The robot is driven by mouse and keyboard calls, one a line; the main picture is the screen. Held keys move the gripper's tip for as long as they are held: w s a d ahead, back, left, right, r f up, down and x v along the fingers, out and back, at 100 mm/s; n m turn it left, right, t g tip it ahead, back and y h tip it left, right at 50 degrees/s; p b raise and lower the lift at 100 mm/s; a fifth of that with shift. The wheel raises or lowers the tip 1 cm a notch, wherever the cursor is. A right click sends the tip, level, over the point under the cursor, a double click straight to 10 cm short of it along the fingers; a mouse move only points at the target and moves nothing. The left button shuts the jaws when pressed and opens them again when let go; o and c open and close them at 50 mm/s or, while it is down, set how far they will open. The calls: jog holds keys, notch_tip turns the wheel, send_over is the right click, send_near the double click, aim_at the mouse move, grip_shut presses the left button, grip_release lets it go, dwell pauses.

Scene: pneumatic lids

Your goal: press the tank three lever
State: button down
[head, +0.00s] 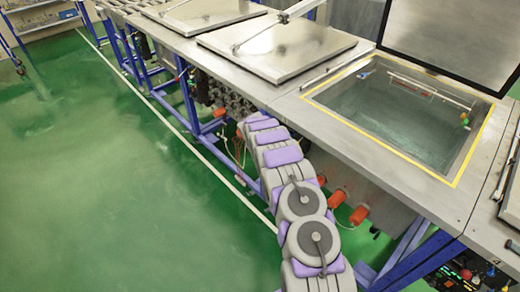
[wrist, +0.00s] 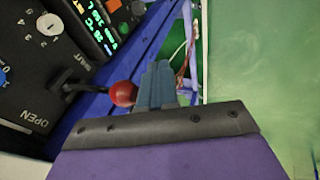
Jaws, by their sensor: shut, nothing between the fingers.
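In the wrist view, a lever with a red ball knob (wrist: 123,93) on a dark stem sticks out from a black control panel (wrist: 40,85). The panel has the word OPEN below the stem and another, partly readable word above it. My gripper (wrist: 158,84) is shut and empty, its grey-blue fingers just to the right of the red knob. I cannot tell whether they touch it. In the head view, my arm reaches toward the side of the tank row, and the lever and fingertips cannot be made out. No tank number is readable.
An open tank (head: 478,150) with a yellow rim holds clear liquid, its lid (head: 455,35) raised. Two flat metal lids, a nearer one (head: 277,47) and a farther one (head: 200,12), lie closed. Orange fittings (head: 358,216) stick out below. Green floor (head: 110,190) is clear at left.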

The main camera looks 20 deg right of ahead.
jog(key=shift+r, duration=0.15)
dwell(0.4)
jog(key=shift+r+p, duration=0.35)
jog(key=shift+r, duration=0.35)
